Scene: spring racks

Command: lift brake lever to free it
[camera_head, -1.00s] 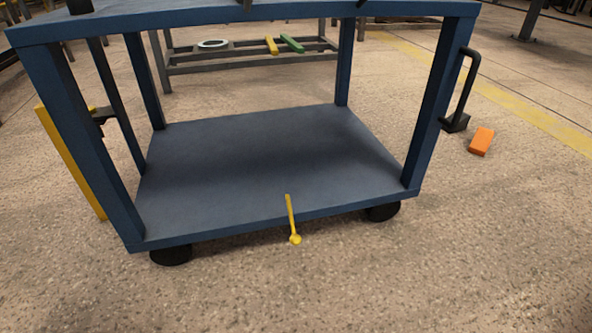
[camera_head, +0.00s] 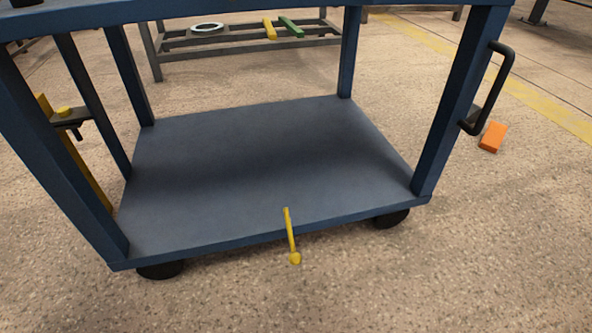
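A thin yellow lever (camera_head: 291,238) with a round knob at its lower end sticks out at the front edge of the blue cart's lower shelf (camera_head: 250,170). It slopes down toward me, with the knob hanging in front of and below the shelf edge. Neither of my grippers shows in the view, and nothing touches the lever.
Black wheels (camera_head: 162,270) show under the cart's front corners. A black handle (camera_head: 497,88) is on the right post. A yellow bar with a black bracket (camera_head: 72,118) is at the left. An orange block (camera_head: 493,137) lies on the floor at right. The floor in front is clear.

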